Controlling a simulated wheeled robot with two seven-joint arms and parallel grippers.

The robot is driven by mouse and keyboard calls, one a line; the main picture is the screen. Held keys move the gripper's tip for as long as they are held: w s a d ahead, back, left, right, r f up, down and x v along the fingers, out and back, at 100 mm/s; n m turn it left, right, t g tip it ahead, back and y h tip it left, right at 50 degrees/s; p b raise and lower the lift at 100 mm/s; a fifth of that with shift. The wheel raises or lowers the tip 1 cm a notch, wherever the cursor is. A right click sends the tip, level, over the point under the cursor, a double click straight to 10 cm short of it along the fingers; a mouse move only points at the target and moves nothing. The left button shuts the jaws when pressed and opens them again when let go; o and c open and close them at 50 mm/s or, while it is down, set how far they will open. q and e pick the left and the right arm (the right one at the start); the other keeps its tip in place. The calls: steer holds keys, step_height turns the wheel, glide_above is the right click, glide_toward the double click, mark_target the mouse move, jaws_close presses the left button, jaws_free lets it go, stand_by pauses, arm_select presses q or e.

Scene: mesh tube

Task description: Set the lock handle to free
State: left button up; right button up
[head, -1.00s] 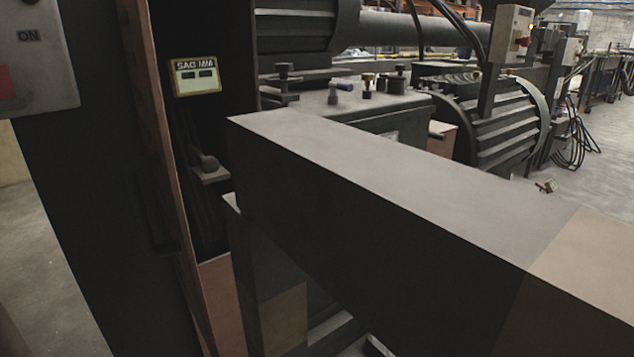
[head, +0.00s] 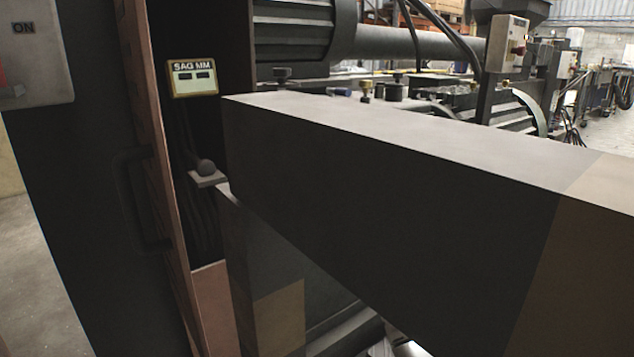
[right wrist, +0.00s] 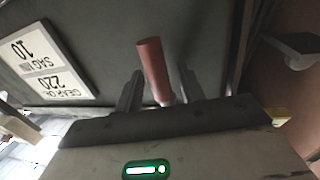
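In the right wrist view a red cylindrical handle (right wrist: 152,62) stands out from a dark panel, and I take it for the lock handle. My right gripper (right wrist: 160,88) has one finger on each side of its lower end. The fingers look apart, with a gap at least on the right side. In the head view the red handle and my right gripper are hidden behind a large dark box-shaped link, which looks like my right arm. My left gripper is in neither view.
An open door edge (head: 160,170) and a grey ON box (head: 35,55) are at left. In the right wrist view a white label plate (right wrist: 42,62) is on the panel.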

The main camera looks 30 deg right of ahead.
jaws_close()
